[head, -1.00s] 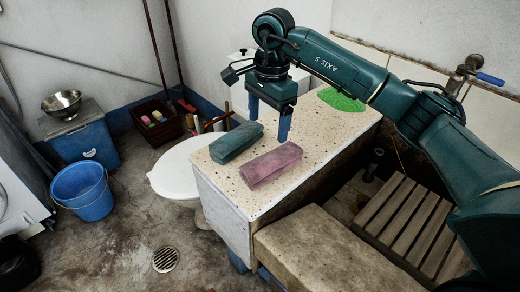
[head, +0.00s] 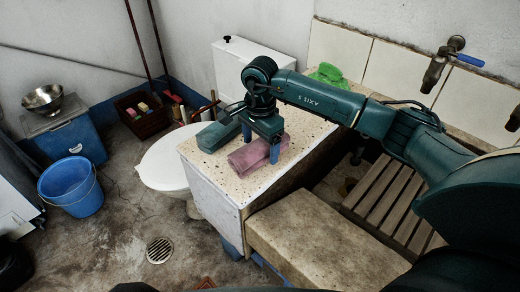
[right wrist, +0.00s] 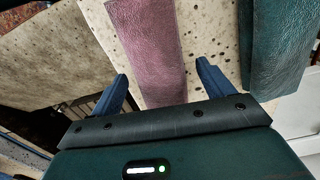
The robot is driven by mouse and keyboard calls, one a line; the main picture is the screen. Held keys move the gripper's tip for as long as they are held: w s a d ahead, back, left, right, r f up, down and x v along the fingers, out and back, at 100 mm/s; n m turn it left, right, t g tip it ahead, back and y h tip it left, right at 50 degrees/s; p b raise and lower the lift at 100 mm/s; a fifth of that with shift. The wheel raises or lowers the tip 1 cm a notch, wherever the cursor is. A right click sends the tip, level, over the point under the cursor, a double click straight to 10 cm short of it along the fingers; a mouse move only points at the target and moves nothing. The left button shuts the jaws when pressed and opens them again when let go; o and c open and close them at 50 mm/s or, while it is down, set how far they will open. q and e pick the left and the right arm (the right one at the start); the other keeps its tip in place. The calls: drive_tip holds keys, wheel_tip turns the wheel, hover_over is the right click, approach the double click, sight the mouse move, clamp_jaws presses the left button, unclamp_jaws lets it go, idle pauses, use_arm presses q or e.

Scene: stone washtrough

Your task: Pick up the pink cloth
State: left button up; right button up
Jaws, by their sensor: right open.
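The folded pink cloth (head: 245,160) lies on the speckled stone top (head: 212,168), near its front edge. My right gripper (head: 260,145) is open and points down at the cloth, with one finger partly in front of it in the head view. In the right wrist view the pink cloth (right wrist: 152,45) runs between the two spread fingers of the right gripper (right wrist: 162,72), with a gap on each side. I cannot tell whether the fingertips are down at the cloth's level. My left gripper is not in view.
A folded teal cloth (head: 216,136) lies beside the pink one, to the left. A bright green item (head: 328,75) is at the back of the top. A slatted wooden rack (head: 385,200) and a tap (head: 440,65) are to the right. A blue bucket (head: 70,187) stands on the floor.

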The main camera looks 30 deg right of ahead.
drive_tip(key=shift+f, duration=0.45)
drive_tip(key=shift+c, duration=0.2)
drive_tip(key=c, duration=1.1)
drive_tip(key=shift+r, duration=0.1)
